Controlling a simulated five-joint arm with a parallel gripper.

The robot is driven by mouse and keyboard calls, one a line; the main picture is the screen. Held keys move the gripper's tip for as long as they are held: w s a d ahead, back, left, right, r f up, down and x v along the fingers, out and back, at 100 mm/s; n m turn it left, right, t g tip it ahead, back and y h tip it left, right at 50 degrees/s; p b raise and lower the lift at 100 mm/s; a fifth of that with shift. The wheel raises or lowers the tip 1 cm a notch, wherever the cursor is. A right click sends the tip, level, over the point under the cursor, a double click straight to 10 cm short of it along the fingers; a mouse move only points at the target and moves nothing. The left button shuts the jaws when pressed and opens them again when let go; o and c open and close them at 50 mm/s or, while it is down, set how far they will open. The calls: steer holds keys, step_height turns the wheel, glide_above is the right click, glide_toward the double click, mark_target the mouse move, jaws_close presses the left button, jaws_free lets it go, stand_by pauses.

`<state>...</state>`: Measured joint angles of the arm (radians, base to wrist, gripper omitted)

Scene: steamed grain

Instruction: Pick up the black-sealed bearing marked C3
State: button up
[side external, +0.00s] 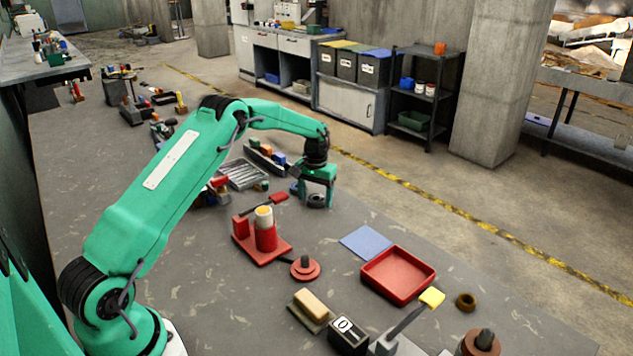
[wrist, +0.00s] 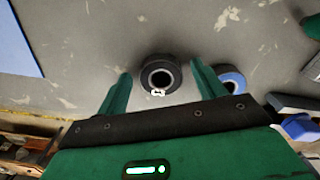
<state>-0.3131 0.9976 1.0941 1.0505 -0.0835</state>
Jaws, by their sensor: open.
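A black-sealed ring bearing (wrist: 174,72) lies flat on the grey bench in the wrist view. A small white mark shows on its near rim, too small to read surely as C3. My gripper (wrist: 160,74) is open, with one green finger on each side of the bearing and nothing held. In the side view my gripper (side external: 317,189) points down over the dark bearing (side external: 316,201), low near the bench. A blue-sealed bearing (wrist: 231,80) lies just right of the right finger.
A blue sheet (wrist: 18,40) lies at the left of the wrist view. In the side view a red stand (side external: 265,236), a red tray (side external: 399,298) and a grooved grey block (side external: 240,174) stand around.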

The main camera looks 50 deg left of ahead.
stand_by(0.4)
steer(key=c, duration=1.1)
steer(key=shift+c, duration=0.2)
steer(key=shift+r, duration=0.1)
steer(key=shift+r, duration=0.75)
steer(key=r, duration=0.3)
steer(key=shift+d, duration=0.4)
steer(key=s+d+r, duration=0.1)
steer(key=d+r, duration=0.1)
steer(key=d, duration=0.1)
steer(key=d+r, duration=0.2)
steer(key=d, duration=0.2)
steer(key=s+d+r, duration=0.1)
steer(key=d+r, duration=0.1)
steer(key=d, duration=0.1)
steer(key=shift+s+d+r, duration=0.2)
steer(key=shift+s+d, duration=0.1)
